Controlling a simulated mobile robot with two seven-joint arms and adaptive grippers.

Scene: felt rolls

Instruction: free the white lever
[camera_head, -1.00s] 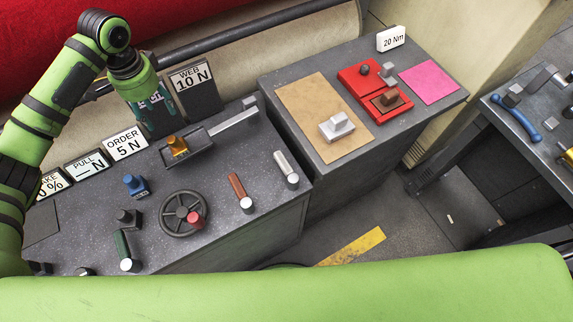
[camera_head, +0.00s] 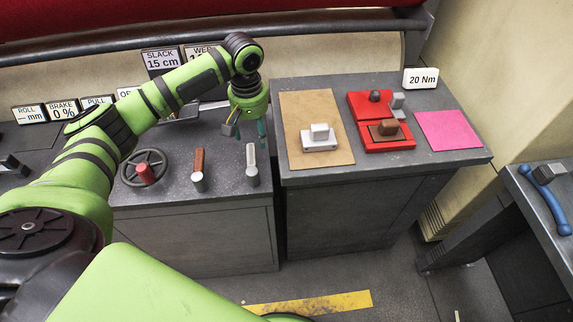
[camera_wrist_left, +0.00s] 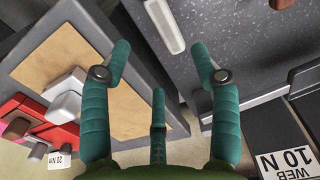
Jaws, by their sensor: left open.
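The white lever (camera_head: 252,155) stands at the right end of the left console, a pale slim handle with a rounded grey end. In the left wrist view the white lever (camera_wrist_left: 166,24) shows at the top, just beyond my fingertips. My left gripper (camera_head: 248,133) is above and behind the lever, pointing down, with its teal fingers spread. In the left wrist view the left gripper (camera_wrist_left: 160,58) is open and nothing is between its fingers. Whether a finger touches the lever cannot be told. My right gripper is not in view.
A brown-red lever (camera_head: 199,161) and a handwheel (camera_head: 144,168) stand left of the white lever. On the right cabinet are a tan board (camera_head: 328,102) with a white block (camera_head: 320,138), red trays (camera_head: 372,107) and a pink sheet (camera_head: 448,131). A gap separates console and cabinet.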

